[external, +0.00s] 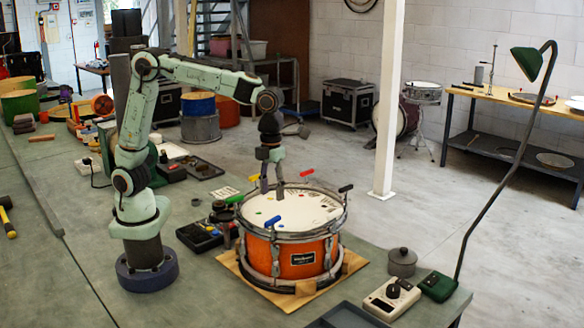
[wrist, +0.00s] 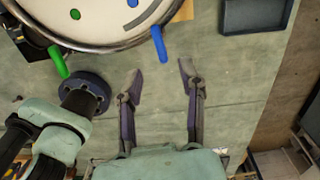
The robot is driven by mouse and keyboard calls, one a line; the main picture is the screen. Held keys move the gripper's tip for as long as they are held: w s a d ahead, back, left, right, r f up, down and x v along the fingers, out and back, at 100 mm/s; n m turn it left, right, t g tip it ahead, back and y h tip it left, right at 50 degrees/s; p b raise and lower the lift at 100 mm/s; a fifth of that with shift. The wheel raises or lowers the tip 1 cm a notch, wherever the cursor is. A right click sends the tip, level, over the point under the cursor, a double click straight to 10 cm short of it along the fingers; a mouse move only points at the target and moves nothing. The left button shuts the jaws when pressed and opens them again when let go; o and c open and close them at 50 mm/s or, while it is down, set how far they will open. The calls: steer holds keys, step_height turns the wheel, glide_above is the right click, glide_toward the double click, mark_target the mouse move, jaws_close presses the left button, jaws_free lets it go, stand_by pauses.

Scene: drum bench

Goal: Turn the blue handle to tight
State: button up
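The blue handle (external: 272,221) sticks out from the rim on the near side of the orange drum (external: 290,257). In the wrist view the blue handle (wrist: 160,44) lies just beyond my fingertips, roughly in line with the gap between them. My gripper (external: 272,192) points down over the drum in the external view. In the wrist view my gripper (wrist: 161,73) has its two fingers wide apart with nothing between them, and neither touches the handle. Markings on the white drumhead (external: 300,205) are too small to read, so no "tight" mark can be made out.
Around the rim are a green handle (external: 234,199), a yellow one (external: 253,178), a red one (external: 307,172) and a black one (external: 345,188). A dark tray (wrist: 262,14), a lidded grey pot (external: 402,262) and a meter box (external: 392,299) stand right of the drum.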

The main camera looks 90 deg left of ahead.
mark_target(273, 219)
step_height(273, 219, up, 4)
stand_by(0.5)
steer(key=s+a+r+n+t, duration=0.1)
steer(key=s+a+r+n, duration=0.15)
steer(key=s, duration=0.25)
steer(key=s+a+r+n, duration=0.1)
steer(key=s+a+n, duration=0.2)
steer(key=s, duration=0.3)
steer(key=s+a+f+n+g, duration=0.1)
steer(key=s+f+n, duration=0.9)
steer(key=n, duration=1.1)
steer(key=shift+s+a+y, duration=0.4)
steer(key=shift+s, duration=0.35)
